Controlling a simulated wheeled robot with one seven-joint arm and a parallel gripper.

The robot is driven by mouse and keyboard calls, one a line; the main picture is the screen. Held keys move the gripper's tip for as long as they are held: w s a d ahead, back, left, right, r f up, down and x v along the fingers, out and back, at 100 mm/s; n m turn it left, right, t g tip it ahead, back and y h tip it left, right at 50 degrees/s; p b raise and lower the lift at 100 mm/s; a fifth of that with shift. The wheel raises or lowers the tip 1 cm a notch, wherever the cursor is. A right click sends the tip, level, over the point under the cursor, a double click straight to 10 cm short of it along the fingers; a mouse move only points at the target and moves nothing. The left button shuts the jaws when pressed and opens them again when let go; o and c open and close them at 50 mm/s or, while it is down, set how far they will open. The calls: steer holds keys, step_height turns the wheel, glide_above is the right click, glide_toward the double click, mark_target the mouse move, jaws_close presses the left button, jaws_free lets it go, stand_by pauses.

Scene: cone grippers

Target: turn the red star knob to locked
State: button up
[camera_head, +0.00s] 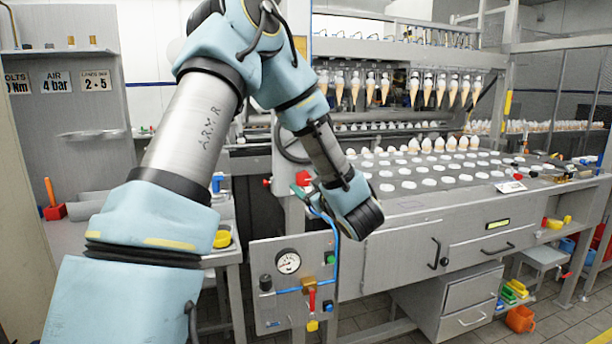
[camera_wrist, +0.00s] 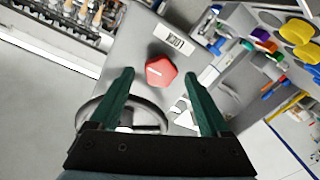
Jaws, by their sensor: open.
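The red star knob (camera_wrist: 160,71) sits on a grey panel in the wrist view, with a short white line on its face. A small white label with dark letters (camera_wrist: 178,42) is beside it; I cannot read it surely. My gripper (camera_wrist: 159,74) is open, its two green fingers apart. The knob shows between the fingertips, and nothing is held. I cannot tell how far the tips are from the knob. In the head view, my gripper (camera_head: 303,188) is by the machine's left post, with a red piece at its fingers that looks like the knob.
A panel with a pressure gauge (camera_head: 288,262), valve and blue hose is below my gripper in the head view. The cone machine's grey deck (camera_head: 410,187) spreads to the right. Colourful scoops (camera_wrist: 298,32) lie at right.

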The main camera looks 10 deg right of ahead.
steer(key=shift+w+a, duration=0.2)
steer(key=shift+w, duration=0.5)
steer(key=shift+c, duration=0.4)
jaws_close()
